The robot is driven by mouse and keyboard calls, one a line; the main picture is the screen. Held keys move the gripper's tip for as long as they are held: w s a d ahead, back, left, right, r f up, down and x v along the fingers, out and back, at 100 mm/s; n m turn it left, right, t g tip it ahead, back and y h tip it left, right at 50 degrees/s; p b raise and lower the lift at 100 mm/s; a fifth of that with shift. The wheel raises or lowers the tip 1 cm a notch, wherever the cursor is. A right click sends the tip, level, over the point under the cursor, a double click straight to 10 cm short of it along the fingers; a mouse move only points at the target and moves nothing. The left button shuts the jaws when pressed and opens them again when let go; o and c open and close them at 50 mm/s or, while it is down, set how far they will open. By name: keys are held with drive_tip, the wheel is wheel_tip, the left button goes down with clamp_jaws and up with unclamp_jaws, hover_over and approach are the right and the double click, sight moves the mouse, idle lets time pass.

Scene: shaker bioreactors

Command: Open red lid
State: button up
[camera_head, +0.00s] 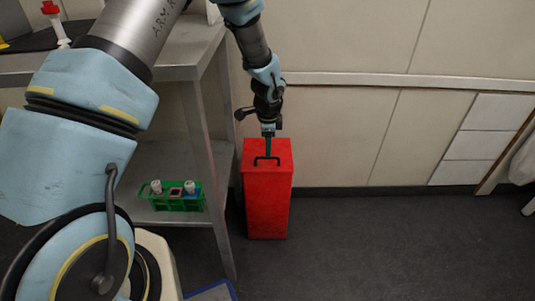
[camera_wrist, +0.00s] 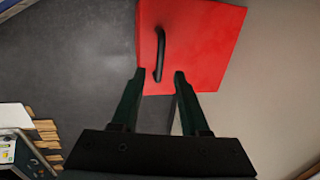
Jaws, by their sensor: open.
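A tall red box (camera_head: 268,205) stands on the floor against the wall. Its red lid (camera_head: 257,147) is on top, with a black bar handle (camera_head: 267,159). The lid looks closed. My gripper (camera_head: 268,153) is above the lid, pointing down, close to the handle. In the wrist view the lid (camera_wrist: 205,45) and handle (camera_wrist: 160,54) show ahead of my gripper (camera_wrist: 158,74). The two fingers are apart, with the near end of the handle appearing between or just beyond the tips. I cannot tell the exact depth. Nothing is held.
A metal shelf table (camera_head: 213,50) stands left of the box, its leg close by. A green rack (camera_head: 177,203) with vials is on its lower shelf. The wall is right behind the box. The floor (camera_head: 400,240) to the right is clear.

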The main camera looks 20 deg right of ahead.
drive_tip(key=shift+w+d+f, duration=0.1)
drive_tip(key=shift+w+f, duration=0.1)
drive_tip(key=shift+f, duration=0.85)
drive_tip(key=shift+w+d+f, duration=0.1)
drive_tip(key=shift+w+f, duration=0.05)
drive_tip(key=shift+f, duration=0.9)
clamp_jaws()
